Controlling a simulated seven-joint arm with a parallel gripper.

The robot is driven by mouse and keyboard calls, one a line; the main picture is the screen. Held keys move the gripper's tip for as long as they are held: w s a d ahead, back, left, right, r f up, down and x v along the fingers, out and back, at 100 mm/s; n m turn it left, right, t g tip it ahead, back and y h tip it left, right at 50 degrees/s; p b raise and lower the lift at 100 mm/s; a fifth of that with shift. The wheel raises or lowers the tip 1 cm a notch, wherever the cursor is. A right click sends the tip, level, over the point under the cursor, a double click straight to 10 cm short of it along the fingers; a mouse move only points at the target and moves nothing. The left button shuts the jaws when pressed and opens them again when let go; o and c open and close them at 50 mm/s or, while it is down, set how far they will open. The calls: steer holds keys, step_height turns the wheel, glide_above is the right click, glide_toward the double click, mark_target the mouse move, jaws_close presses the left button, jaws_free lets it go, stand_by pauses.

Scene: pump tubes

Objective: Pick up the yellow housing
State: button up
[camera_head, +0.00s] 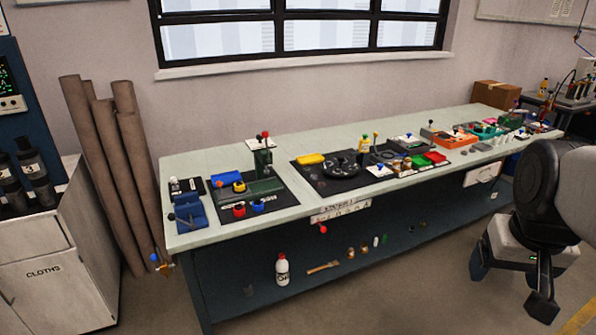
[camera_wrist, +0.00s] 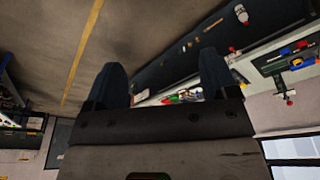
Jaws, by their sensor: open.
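A flat yellow piece (camera_head: 311,159) lies at the back left of the middle black mat on the bench in the head view. A smaller yellow part (camera_head: 239,187) sits by a blue one on the left mat. I cannot tell for certain which is the yellow housing. My gripper (camera_head: 511,282) hangs at the right of the head view, in front of the bench and well away from both. It is open, with nothing between its two fingers, which also show in the wrist view (camera_wrist: 162,72).
The long bench (camera_head: 285,222) carries several coloured parts and small machines. A green press (camera_head: 262,170) stands on the left mat. A lower shelf holds a white bottle (camera_head: 282,270) and a brush (camera_head: 322,268). The floor in front is clear.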

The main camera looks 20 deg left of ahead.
steer(key=w+a+r+n, duration=0.1)
steer(key=w+a+r, duration=0.2)
steer(key=w+a, duration=0.35)
steer(key=w+a+r+n, duration=0.2)
steer(key=w+a+r, duration=0.1)
steer(key=w, duration=0.7)
steer(key=w+a+r+n, duration=0.1)
steer(key=w+a+r, duration=0.3)
steer(key=w, duration=0.5)
steer(key=w+a+f+n+g, duration=0.1)
steer(key=w+a+n, duration=0.1)
steer(key=w+a, duration=0.8)
steer(key=n+g, duration=0.2)
steer(key=n, duration=0.8)
glide_above(238, 184)
steer(key=f, duration=3.6)
steer(key=shift+w+d+f, duration=0.15)
steer(key=shift+d, duration=0.05)
steer(key=shift+a+f, duration=0.25)
steer(key=shift+f, duration=0.2)
steer(key=shift+f, duration=0.1)
steer(key=shift+f, duration=1.2)
